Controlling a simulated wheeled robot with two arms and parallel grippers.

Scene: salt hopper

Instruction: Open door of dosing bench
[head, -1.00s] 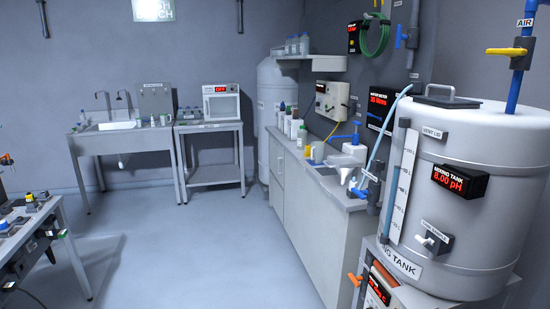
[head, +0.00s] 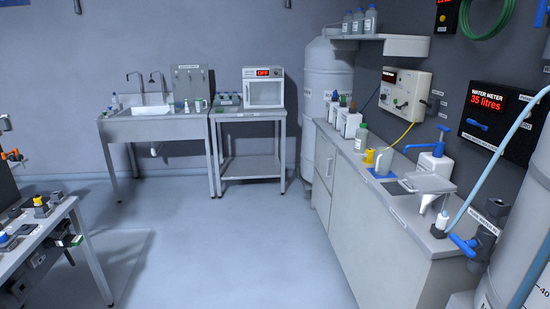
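A long grey bench (head: 412,232) with cabinet fronts stands along the right wall; it looks like the dosing bench, but its labels are too small to read. Its front has a smaller far section (head: 321,200) and a wide, flat near panel (head: 362,225), both flush and apparently shut. Neither of my grippers is in view.
Bottles (head: 351,124), a blue pump (head: 440,143) and a small sink (head: 398,187) are on the bench top. A blue-handled valve (head: 464,245) and a white tank (head: 515,265) stand at its near end. A worktable (head: 45,235) is at left. The floor (head: 235,255) between is clear.

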